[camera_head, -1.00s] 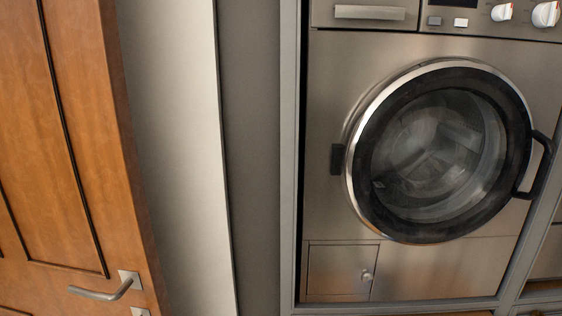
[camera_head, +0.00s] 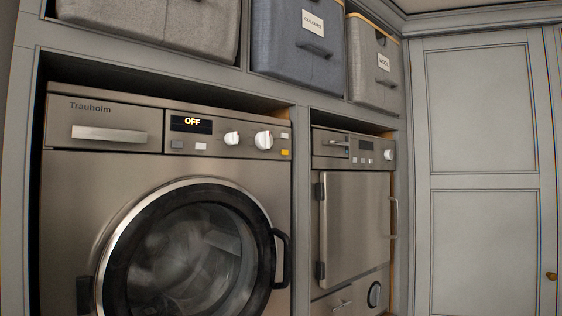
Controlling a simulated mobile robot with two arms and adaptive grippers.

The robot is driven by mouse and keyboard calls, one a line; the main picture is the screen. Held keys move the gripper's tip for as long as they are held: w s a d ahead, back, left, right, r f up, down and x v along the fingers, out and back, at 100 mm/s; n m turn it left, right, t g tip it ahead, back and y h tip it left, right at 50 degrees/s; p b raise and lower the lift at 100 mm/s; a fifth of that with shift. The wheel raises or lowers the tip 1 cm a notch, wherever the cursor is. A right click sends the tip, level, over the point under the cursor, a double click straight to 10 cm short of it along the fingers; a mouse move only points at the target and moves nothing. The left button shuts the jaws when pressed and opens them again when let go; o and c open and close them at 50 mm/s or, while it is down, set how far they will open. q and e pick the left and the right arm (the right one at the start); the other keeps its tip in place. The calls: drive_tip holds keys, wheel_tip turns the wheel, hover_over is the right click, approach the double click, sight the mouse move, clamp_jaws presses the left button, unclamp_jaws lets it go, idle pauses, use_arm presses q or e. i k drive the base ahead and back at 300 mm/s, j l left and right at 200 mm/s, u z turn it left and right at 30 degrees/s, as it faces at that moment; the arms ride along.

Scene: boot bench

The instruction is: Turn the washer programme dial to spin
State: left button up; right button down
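The washer (camera_head: 80,185) is a steel front-loader marked Trauholm, at the left of the head view. Its display (camera_head: 191,123) reads OFF. Neither of my grippers is in view.
A second steel appliance (camera_head: 355,220) stands in the bay to the right. Fabric bins sit on the shelf above, one labelled COLOURS (camera_head: 296,48). A grey panelled cupboard (camera_head: 485,130) fills the right side.

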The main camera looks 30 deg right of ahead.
sight(263, 140)
drive_tip(key=z, duration=0.95)
